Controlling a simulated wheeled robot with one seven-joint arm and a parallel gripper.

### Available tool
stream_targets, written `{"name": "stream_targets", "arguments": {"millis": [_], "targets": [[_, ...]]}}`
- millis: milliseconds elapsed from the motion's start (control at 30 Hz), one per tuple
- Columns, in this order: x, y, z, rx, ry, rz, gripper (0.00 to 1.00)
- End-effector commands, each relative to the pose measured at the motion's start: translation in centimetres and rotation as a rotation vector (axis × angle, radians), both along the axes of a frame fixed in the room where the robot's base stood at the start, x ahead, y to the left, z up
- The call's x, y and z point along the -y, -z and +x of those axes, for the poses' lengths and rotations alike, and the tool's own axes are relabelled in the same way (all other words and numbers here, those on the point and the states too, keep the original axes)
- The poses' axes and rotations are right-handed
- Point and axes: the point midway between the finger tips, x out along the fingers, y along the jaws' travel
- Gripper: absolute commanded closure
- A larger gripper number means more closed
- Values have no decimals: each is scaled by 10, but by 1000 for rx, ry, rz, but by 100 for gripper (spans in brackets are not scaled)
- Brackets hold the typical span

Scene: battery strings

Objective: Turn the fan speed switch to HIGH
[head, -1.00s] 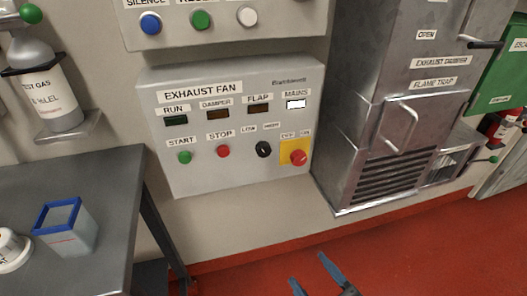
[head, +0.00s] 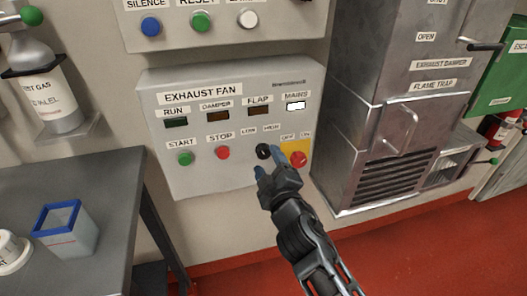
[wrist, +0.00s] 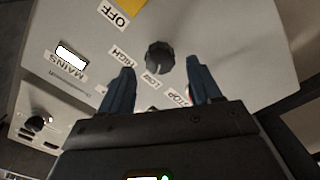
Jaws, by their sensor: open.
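The fan speed switch is a black rotary knob (head: 263,151) on the grey exhaust fan panel (head: 232,180), below the LOW and HIGH labels. In the wrist view the knob (wrist: 160,56) stands just beyond and between my fingertips, with a pale mark on its edge on the side of the LOW label (wrist: 151,81). The HIGH label (wrist: 118,55) is to its left there. My gripper (head: 270,162) is open in front of the panel, its fingers spread either side of the knob's line. I cannot tell whether either finger touches it.
The red mains switch (head: 298,158) on its yellow plate is close to the right of my gripper. The red STOP button (head: 222,152) and green START button (head: 185,158) are to the left. A metal flame trap housing (head: 390,150) stands at the right.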

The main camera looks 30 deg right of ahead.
Motion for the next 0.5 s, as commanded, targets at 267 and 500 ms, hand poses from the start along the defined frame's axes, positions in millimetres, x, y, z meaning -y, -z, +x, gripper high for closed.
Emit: {"name": "stream_targets", "arguments": {"millis": [267, 500], "targets": [[7, 0, 38, 1, -1, 0, 37], [9, 0, 47, 0, -1, 0, 37]]}}
